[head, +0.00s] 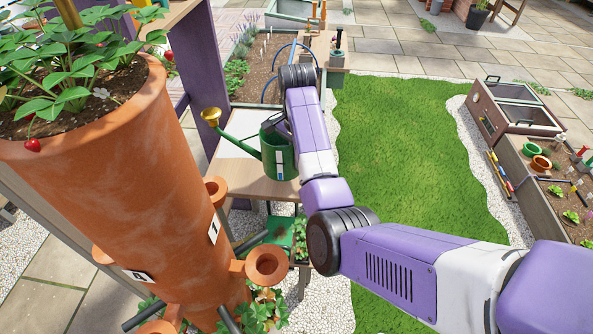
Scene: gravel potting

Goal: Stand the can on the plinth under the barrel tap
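A green watering can (279,158) with a long spout and a brass rose (210,116) is upright at a wooden table (240,180), its spout pointing left. I cannot tell whether its base touches the tabletop. My arm passes just right of the can and covers its right side. I cannot make out the barrel tap or the plinth with certainty.
A big terracotta strawberry planter (140,170) with side pockets fills the left. A purple post (205,70) stands behind it. A planting bed (262,65) with a blue hose lies beyond the table. Lawn (400,150) is open at centre right. A cold frame (515,105) stands right.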

